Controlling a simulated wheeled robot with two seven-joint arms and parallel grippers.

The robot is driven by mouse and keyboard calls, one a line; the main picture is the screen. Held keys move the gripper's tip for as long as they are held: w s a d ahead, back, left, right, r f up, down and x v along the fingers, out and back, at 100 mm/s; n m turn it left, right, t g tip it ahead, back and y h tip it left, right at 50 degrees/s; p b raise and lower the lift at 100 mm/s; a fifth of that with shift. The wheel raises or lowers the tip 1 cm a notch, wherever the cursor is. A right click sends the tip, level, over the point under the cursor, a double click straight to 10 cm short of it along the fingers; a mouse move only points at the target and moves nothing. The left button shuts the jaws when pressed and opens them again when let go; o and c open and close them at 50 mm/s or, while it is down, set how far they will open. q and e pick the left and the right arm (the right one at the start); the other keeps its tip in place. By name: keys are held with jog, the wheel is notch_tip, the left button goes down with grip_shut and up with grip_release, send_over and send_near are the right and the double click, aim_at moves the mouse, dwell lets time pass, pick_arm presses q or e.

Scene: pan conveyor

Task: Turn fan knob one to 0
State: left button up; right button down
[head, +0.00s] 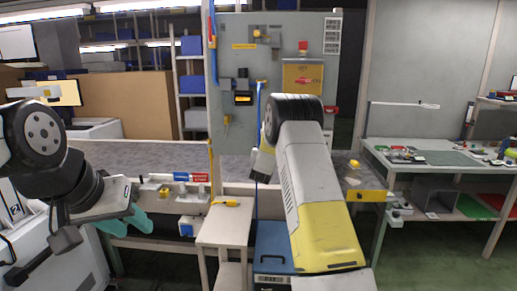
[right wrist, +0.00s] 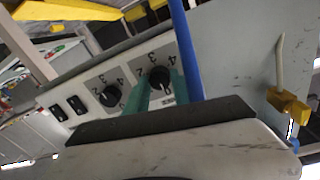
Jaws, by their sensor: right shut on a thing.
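In the right wrist view a white panel carries two black knobs with number marks around them. My right gripper (right wrist: 161,90) has its two green fingers on either side of the nearer knob (right wrist: 160,77) and is shut on it. The other knob (right wrist: 110,96) sits to its left, untouched. I cannot read which knob is fan knob one. In the head view my right arm hides the right gripper and the knobs. My left gripper (head: 127,223) has teal fingers that stand apart, empty, at the left in front of the conveyor.
Two black switches (right wrist: 68,108) sit left of the knobs. A blue upright hose or rod (right wrist: 186,50) passes close by the right finger. A yellow-based lever (right wrist: 288,105) stands at the right. The grey conveyor (head: 135,154) runs behind; a workbench (head: 430,158) stands at right.

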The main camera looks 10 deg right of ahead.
jog(key=c, duration=1.1)
grip_release()
jog(key=shift+f, duration=0.1)
jog(key=shift+s, duration=0.1)
jog(key=v, duration=0.7)
jog(key=shift+s+a, duration=0.2)
jog(key=shift+s, duration=0.15)
